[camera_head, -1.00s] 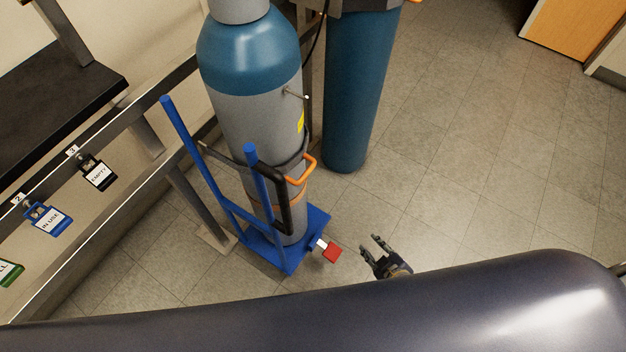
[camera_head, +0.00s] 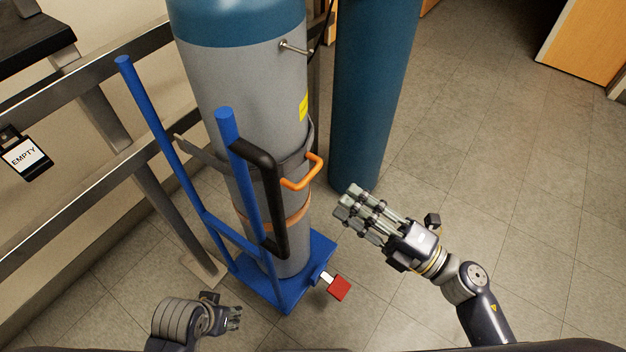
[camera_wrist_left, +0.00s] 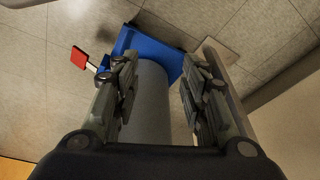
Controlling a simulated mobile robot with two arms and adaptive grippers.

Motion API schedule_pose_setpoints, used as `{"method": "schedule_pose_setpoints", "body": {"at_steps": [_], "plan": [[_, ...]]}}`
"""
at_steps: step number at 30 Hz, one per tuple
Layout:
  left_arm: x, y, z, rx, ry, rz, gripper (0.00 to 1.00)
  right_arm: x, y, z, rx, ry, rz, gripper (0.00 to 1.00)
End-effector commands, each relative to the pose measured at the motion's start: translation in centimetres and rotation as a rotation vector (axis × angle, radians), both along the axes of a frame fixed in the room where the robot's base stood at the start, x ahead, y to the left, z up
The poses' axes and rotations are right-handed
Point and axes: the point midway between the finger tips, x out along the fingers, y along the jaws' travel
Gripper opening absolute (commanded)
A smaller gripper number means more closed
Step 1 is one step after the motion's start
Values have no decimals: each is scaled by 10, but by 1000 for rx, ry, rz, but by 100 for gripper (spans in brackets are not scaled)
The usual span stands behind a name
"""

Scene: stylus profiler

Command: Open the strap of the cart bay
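The blue cart (camera_head: 283,285) holds a tall grey cylinder with a blue top (camera_head: 245,90). A dark strap (camera_head: 296,158) runs around the cylinder, with an orange handle (camera_head: 303,175) at its front right. My right gripper (camera_head: 350,212) is right of and a little below the handle, apart from it; its fingers are extended and look open and empty. My left gripper (camera_head: 232,318) is low, left of the cart base. In the left wrist view its fingers (camera_wrist_left: 155,95) are wide apart, with the grey cylinder (camera_wrist_left: 150,110) behind the gap. The strap is not visible in that view.
A black padded bar (camera_head: 268,195) on the cart stands left of the handle. A red pedal (camera_head: 339,288) sticks out from the base. A second blue cylinder (camera_head: 365,90) stands behind. A metal rail frame (camera_head: 120,150) is at left. The floor at right is clear.

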Motion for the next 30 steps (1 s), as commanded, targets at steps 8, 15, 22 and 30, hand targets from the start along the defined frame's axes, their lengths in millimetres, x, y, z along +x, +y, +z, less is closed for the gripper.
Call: {"method": "schedule_pose_setpoints", "body": {"at_steps": [8,15,22,30], "plan": [[0,0,-9,0,6,-1,40,27,36,11,5,-2,-1,31],[0,0,-18,1,11,-2,40,51,69,17,5,0,-1,31],[1,-1,-20,0,8,-2,40,61,82,19,3,2,-2,31],[1,-1,-20,-1,7,-3,40,61,83,19,3,3,-2,31]]}}
